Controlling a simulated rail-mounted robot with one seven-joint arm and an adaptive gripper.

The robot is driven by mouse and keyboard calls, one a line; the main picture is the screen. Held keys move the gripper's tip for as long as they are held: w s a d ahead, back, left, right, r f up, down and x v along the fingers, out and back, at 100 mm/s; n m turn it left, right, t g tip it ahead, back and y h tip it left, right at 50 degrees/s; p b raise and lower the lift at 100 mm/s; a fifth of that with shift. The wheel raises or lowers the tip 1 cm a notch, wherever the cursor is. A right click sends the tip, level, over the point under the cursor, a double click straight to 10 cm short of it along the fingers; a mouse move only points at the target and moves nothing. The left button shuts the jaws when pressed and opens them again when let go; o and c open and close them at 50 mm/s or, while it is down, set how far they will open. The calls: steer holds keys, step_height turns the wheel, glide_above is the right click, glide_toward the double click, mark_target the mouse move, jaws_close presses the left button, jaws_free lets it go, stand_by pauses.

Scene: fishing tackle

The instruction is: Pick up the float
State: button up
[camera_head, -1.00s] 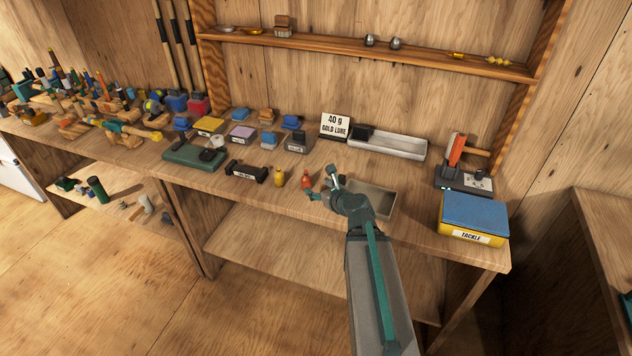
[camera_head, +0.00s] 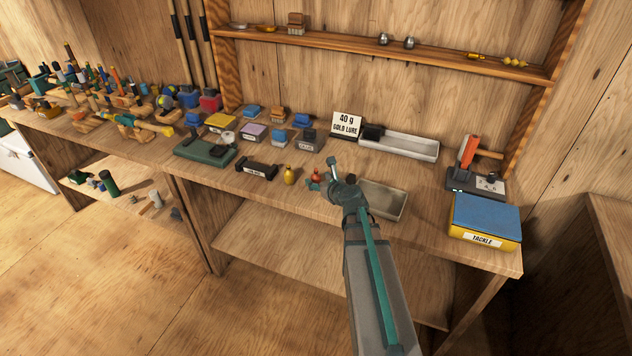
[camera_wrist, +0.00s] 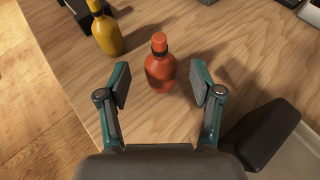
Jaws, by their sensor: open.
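An orange-red, bottle-shaped float (camera_wrist: 160,68) with a darker band stands upright on the bench in the wrist view. It also shows in the head view (camera_head: 316,176), just past my gripper. A yellow float of like shape (camera_wrist: 105,32) stands to its left, and in the head view (camera_head: 290,176) too. My gripper (camera_wrist: 160,84) is open, its two teal fingers either side of the orange-red one and a little nearer the camera. Gaps show on both sides, with no contact visible. In the head view my gripper (camera_head: 321,186) is partly hidden by my wrist.
An empty metal tray (camera_head: 397,211) lies right of my gripper. A dark labelled holder (camera_head: 257,171) is left of the yellow float. A yellow tackle box (camera_head: 485,238) sits at the right.

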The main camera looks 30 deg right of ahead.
mark_target(318, 179)
steer(key=x, duration=0.3)
jaws_close()
stand_by(0.3)
